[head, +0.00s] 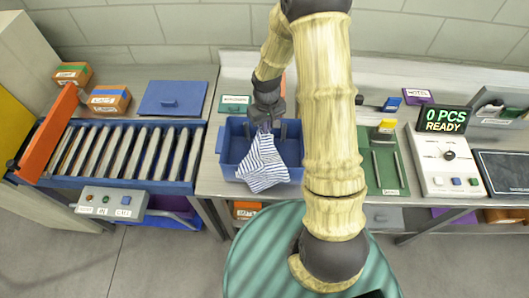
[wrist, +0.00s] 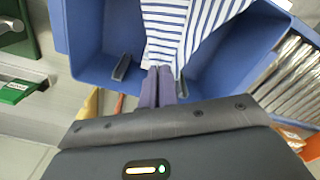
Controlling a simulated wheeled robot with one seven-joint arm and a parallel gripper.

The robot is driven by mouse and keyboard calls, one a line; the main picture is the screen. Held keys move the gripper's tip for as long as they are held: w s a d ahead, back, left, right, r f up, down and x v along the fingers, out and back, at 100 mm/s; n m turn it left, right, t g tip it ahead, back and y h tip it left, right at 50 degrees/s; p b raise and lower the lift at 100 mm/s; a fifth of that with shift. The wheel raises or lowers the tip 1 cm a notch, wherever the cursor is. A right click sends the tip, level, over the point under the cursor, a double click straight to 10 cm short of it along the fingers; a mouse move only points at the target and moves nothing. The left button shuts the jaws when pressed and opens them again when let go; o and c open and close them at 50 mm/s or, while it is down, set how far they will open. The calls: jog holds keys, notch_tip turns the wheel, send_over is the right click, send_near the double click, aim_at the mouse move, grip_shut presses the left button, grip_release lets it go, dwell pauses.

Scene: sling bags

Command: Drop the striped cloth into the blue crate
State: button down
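The blue and white striped cloth (head: 262,168) hangs from my gripper (head: 265,124) over the blue crate (head: 232,143). In the wrist view, the two fingers of my gripper (wrist: 158,88) are close together, with the cloth (wrist: 185,28) pinched at their tips. The cloth fans out over the middle of the crate (wrist: 95,45), and its lower part overlaps the crate's front rim in the head view. Whether it touches the rim or floor cannot be told. The crate's middle is hidden behind the cloth.
A roller conveyor (head: 125,152) stands left of the crate, with a blue lid (head: 173,98) behind it. My arm covers the bench just right of the crate.

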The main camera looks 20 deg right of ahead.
jog(key=c, duration=1.9)
grip_release()
jog(key=o, duration=1.6)
jog(key=shift+a, duration=0.1)
jog(key=shift+s+r, duration=0.1)
jog(key=shift+s, duration=0.05)
notch_tip(320, 180, up, 5)
jog(key=p, duration=0.4)
jog(key=shift+r, duration=0.2)
jog(key=shift+w+r, duration=0.1)
jog(key=shift+w, duration=0.1)
